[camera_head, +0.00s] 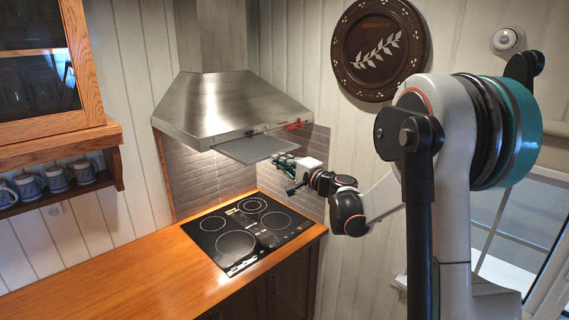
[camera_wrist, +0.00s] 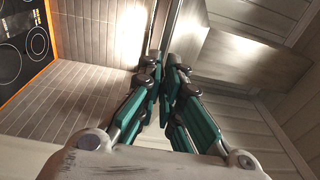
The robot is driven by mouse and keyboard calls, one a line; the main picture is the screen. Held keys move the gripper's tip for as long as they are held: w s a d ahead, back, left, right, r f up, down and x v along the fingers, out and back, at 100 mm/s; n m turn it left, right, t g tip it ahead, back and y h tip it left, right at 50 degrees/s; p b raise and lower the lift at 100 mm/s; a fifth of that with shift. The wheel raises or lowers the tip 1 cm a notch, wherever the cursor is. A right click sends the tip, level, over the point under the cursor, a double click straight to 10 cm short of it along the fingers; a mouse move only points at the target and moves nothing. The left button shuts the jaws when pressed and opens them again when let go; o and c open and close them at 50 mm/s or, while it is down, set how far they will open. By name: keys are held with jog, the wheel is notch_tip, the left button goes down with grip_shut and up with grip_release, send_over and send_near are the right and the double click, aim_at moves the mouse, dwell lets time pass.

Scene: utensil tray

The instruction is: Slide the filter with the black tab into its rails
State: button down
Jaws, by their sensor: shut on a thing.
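The filter (camera_head: 250,149) is a flat grey panel just under the front lip of the range hood (camera_head: 225,105), jutting out below it and slightly tilted in the picture. My gripper (camera_head: 278,160) is shut on the filter's right edge. In the wrist view my gripper (camera_wrist: 165,66) has its teal fingers close together at a thin panel edge. A small dark mark (camera_head: 249,133) shows at the hood lip above the filter; I cannot tell if it is the black tab. The rails are hidden under the hood, so I cannot tell whether the filter touches them.
A red tab (camera_head: 294,125) shows at the hood's right lower edge. The black cooktop (camera_head: 250,230) lies below on the wooden counter (camera_head: 150,275). A tiled wall (camera_head: 190,180) stands behind. Open air separates the filter from the cooktop.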

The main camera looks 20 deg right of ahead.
jog(key=shift+w, duration=0.1)
dwell(0.5)
jog(key=b, duration=0.1)
send_near(248, 145)
jog(key=shift+s+d+f, duration=0.1)
jog(key=shift+s+d, duration=0.6)
jog(key=shift+s, duration=0.25)
jog(key=shift+w, duration=0.2)
dwell(0.7)
jog(key=shift+a+b+x, duration=0.15)
jog(key=shift+b+x, duration=0.25)
jog(key=shift+x, duration=1)
jog(key=shift+a+b+x, duration=0.15)
jog(key=shift+b+x, duration=0.2)
jog(key=shift+x, duration=1.1)
jog(key=shift+f, duration=0.1)
jog(key=shift+b+x, duration=0.4)
jog(key=shift+x, duration=2.5)
jog(key=shift+w+a, duration=0.1)
jog(key=shift+a, duration=0.15)
